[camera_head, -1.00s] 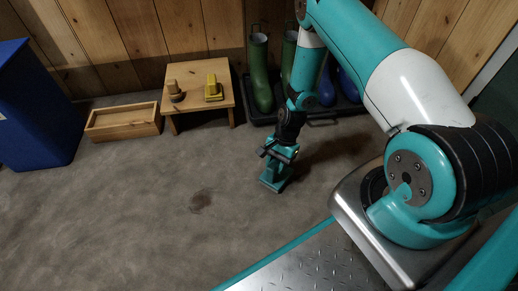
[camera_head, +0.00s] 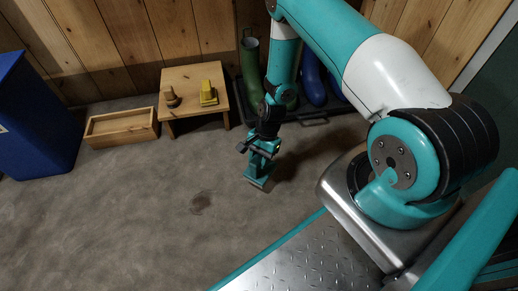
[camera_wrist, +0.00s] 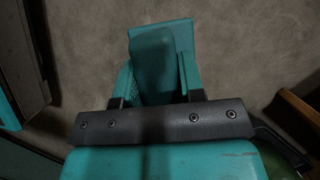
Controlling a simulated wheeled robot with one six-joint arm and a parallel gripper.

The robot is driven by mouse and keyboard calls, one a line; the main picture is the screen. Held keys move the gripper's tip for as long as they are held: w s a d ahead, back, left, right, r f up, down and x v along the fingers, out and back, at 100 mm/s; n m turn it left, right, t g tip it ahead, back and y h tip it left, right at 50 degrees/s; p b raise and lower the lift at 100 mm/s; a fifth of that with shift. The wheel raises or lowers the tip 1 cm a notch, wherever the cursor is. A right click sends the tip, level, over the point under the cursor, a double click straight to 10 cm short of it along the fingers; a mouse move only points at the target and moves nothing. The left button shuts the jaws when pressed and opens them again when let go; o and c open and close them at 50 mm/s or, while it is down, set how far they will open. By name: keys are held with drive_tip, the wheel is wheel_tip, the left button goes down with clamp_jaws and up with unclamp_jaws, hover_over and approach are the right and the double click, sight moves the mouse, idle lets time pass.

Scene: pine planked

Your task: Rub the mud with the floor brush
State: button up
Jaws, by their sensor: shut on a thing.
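The mud (camera_head: 201,202) is a dark brown patch on the grey floor, left of my arm in the head view. My gripper (camera_head: 262,160) points down and is shut on a teal floor brush (camera_head: 258,179), whose lower end is at or just above the floor. The brush is right of the mud and a little farther back, apart from it. In the wrist view the teal brush (camera_wrist: 160,55) shows between the fingers of my gripper (camera_wrist: 155,92). Its bristles are hidden.
A shallow wooden box (camera_head: 122,128) and a blue bin (camera_head: 36,122) stand left. Green boots (camera_head: 252,70) and blue boots (camera_head: 313,80) stand behind my arm. Floor around the mud is clear.

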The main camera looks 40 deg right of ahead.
drive_tip(key=shift+r+p, duration=0.95)
drive_tip(key=shift+r, duration=0.4)
